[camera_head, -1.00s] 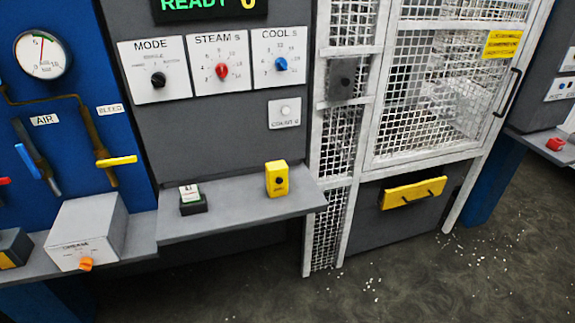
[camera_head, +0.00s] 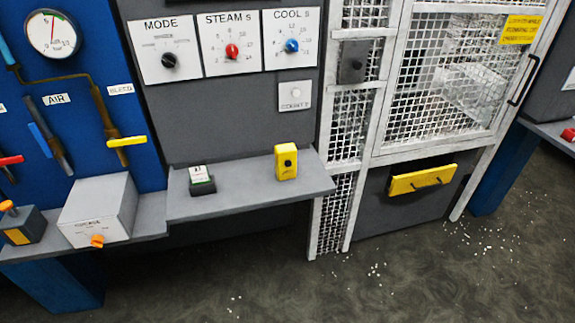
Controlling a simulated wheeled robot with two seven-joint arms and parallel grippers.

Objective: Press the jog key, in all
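No label reading "jog" is legible, so I cannot tell for sure which part is the jog key. A small yellow box (camera_head: 286,162) with a round black button or hole on its front stands at the right of the grey shelf (camera_head: 250,188). A small dark block (camera_head: 201,181) with a white labelled top sits on the same shelf to its left. Above are the MODE dial (camera_head: 168,61) with a black knob, the STEAM dial (camera_head: 232,52) with a red knob and the COOL dial (camera_head: 291,46) with a blue knob. Neither of my grippers is in view.
A white panel (camera_head: 295,95) with a pale round button is below the COOL dial. A grey box (camera_head: 98,209) with an orange knob is at left. White bits lie on the floor (camera_head: 400,270).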

